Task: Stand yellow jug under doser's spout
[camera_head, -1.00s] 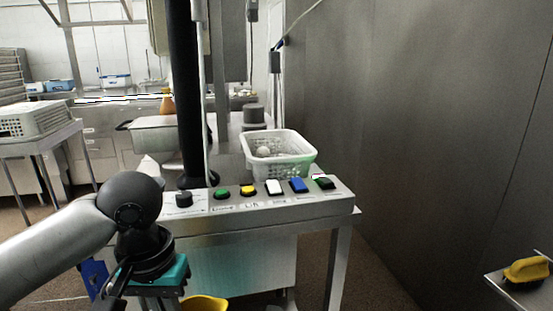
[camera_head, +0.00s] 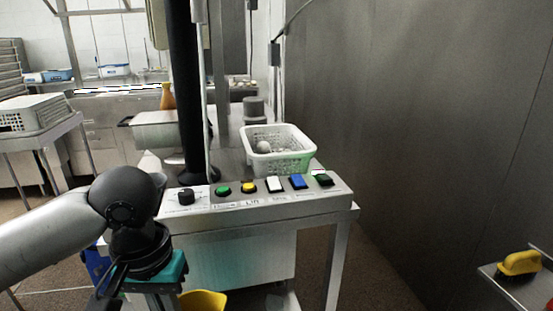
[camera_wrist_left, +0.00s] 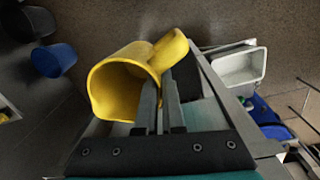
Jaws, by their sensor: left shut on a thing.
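The yellow jug (camera_wrist_left: 115,88) hangs in my left gripper (camera_wrist_left: 158,100), whose fingers are closed on its handle side in the left wrist view. In the head view only part of the jug (camera_head: 203,302) shows at the bottom edge, below and in front of the button panel. My left gripper there is mostly hidden below the teal and black wrist. I cannot make out a doser or its spout with certainty. My right gripper is not in view.
A steel machine table with a button panel (camera_head: 262,203) stands ahead, carrying a white perforated basket (camera_head: 283,164) and a black column (camera_head: 187,100). A metal wall (camera_head: 420,120) closes the right. A yellow brush (camera_head: 519,264) lies on a shelf. Blue buckets (camera_wrist_left: 53,60) stand on the floor.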

